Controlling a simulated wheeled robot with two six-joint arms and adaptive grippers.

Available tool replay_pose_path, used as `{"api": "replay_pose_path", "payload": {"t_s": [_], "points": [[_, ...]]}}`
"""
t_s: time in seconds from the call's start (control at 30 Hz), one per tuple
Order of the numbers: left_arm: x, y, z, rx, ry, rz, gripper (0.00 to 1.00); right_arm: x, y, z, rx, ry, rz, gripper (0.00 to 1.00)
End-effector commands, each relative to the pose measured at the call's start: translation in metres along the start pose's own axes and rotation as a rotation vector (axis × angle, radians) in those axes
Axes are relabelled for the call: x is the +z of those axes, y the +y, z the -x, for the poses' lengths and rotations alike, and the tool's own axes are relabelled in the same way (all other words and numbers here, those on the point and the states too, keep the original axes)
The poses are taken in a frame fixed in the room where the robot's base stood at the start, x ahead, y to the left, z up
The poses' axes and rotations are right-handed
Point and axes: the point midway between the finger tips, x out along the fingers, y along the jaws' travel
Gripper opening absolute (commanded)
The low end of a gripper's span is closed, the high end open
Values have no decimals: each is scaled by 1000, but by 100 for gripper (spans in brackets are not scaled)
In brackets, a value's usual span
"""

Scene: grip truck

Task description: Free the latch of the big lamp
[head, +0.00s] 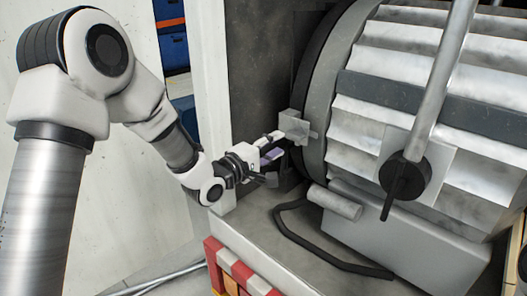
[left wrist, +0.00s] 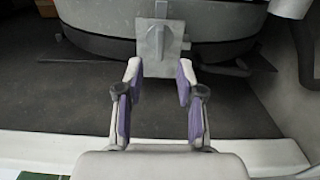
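The big lamp (head: 400,110) is a large ribbed grey drum with a dark rim, filling the right of the head view. Its latch (head: 294,127) looks like a small grey block with a short tab on the drum's left edge. In the left wrist view the latch (left wrist: 159,42) is a light plate with an upright tab, straight ahead of the fingers. My left gripper (head: 275,146) is just left of the latch. In the left wrist view the gripper (left wrist: 158,75) is open, its purple-padded fingers apart with nothing between them. My right gripper is out of view.
A grey rod with a black pivot (head: 405,175) crosses the drum's front. A bent black bar (head: 320,245) and a grey cylinder (head: 335,202) are below the latch. A pale wall post (head: 211,80) stands behind my left arm. A red-and-white striped edge (head: 235,268) borders the platform.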

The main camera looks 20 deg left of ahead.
Motion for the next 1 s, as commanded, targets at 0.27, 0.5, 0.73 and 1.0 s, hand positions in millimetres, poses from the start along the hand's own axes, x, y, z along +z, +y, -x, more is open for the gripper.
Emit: {"api": "replay_pose_path", "payload": {"t_s": [0.27,0.5,0.73,1.0], "points": [[-1,0,50,2,2,3,38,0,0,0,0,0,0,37],[0,0,53,0,0,0,38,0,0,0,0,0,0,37],[0,0,53,0,0,0,38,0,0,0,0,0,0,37],[16,-120,58,-189,-28,29,38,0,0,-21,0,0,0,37]]}}
